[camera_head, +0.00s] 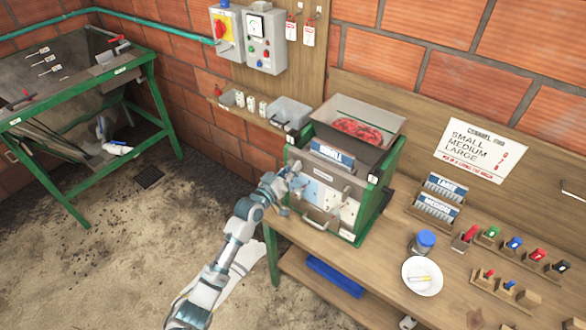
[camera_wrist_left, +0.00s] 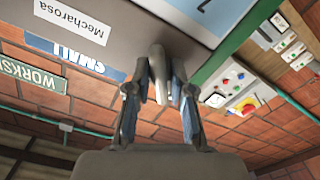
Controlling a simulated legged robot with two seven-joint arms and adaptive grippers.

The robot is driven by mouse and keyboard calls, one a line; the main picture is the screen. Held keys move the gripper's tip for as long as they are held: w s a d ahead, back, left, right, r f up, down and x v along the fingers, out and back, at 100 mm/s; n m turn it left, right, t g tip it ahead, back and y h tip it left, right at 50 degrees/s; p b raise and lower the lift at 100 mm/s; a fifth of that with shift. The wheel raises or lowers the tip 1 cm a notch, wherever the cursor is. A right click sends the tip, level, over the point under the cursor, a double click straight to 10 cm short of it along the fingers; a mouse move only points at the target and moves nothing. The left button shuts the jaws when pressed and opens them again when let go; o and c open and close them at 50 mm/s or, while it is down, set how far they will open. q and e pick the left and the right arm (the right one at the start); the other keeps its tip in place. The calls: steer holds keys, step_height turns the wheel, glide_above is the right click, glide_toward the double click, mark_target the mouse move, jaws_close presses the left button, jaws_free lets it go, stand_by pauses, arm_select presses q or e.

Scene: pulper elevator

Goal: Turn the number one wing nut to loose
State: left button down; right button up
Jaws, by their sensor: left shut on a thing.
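The pulper (camera_head: 345,190) is a green-framed machine with a grey hopper on top, standing on the wooden bench. Its front carries a blue-and-white panel, whose blue mark also shows in the left wrist view (camera_wrist_left: 205,6). My left gripper (camera_head: 291,176) is at the upper left of this front. In the left wrist view my left gripper (camera_wrist_left: 163,88) is shut on a grey wing nut (camera_wrist_left: 157,62), with a finger on each side. In the head view the gripper hides the nut. Its exact turn angle is hard to tell. My right gripper is not clearly visible.
A SMALL sign (camera_head: 333,153) sits above the front, and a metal handle (camera_head: 320,218) projects below. A blue-lidded jar (camera_head: 425,242) and a white plate (camera_head: 422,276) stand on the bench at right. A control box (camera_head: 265,40) hangs on the wall.

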arm_select(q)
steer(key=shift+r, duration=0.25)
steer(key=shift+w+a+n, duration=0.1)
steer(key=shift+n, duration=0.5)
steer(key=shift+r+n+p, duration=0.1)
steer(key=shift+n+p, duration=0.6)
steer(key=shift+n, duration=0.5)
steer(key=shift+n+p, duration=0.35)
steer(key=shift+n, duration=0.45)
steer(key=shift+n+p, duration=0.35)
steer(key=shift+n, duration=0.65)
steer(key=n+p, duration=0.1)
steer(key=n, duration=0.3)
steer(key=shift+n+p, duration=0.4)
arm_select(e)
steer(key=r, duration=0.2)
steer(key=d+r, duration=0.1)
steer(key=r, duration=0.1)
steer(key=shift+r, duration=0.35)
arm_select(q)
steer(key=shift+f, duration=0.2)
arm_select(e)
steer(key=shift+r, duration=0.1)
